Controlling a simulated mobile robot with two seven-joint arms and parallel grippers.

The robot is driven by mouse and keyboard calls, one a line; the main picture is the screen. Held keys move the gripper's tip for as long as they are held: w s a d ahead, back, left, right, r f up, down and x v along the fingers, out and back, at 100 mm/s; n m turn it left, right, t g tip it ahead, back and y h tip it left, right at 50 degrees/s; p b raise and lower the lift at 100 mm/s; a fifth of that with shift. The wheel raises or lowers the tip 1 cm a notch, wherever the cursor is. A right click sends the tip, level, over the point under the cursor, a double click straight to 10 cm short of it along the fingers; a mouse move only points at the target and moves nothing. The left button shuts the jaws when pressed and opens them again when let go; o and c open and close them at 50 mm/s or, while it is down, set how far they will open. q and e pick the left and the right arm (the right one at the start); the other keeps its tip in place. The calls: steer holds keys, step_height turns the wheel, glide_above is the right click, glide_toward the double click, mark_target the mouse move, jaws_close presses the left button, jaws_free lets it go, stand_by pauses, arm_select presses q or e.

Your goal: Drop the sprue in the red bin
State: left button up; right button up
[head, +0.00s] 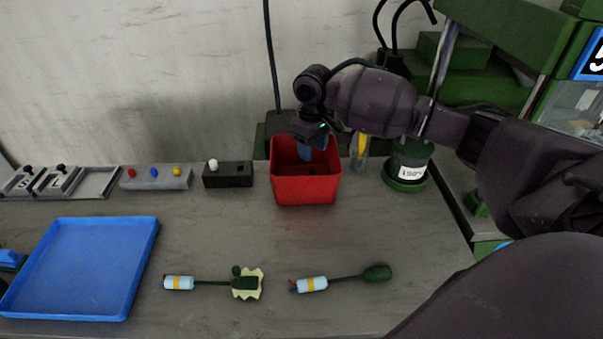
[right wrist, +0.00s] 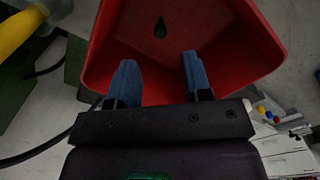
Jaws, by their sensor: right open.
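The red bin (head: 306,188) stands at the back middle of the bench. It also shows in the right wrist view (right wrist: 262,45). My right gripper (head: 313,152) points down at the bin's mouth; its two blue fingers (right wrist: 158,78) are apart with nothing between them. A small dark green teardrop-shaped piece (right wrist: 160,28), which looks like the sprue, lies inside the bin, ahead of the fingertips and apart from them. My left gripper is not in view.
A green pot (head: 408,163) with a label stands right of the bin, a black switch box (head: 228,175) left of it. In front lie a blue tray (head: 82,268) and two cable pieces (head: 312,285) (head: 179,283), one with pale flash (head: 257,283). The bench between is clear.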

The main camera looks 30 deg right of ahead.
steer(key=shift+r, duration=0.25)
step_height(320, 180, up, 10)
steer(key=p, duration=0.2)
steer(key=shift+r, duration=0.2)
steer(key=shift+a, duration=0.1)
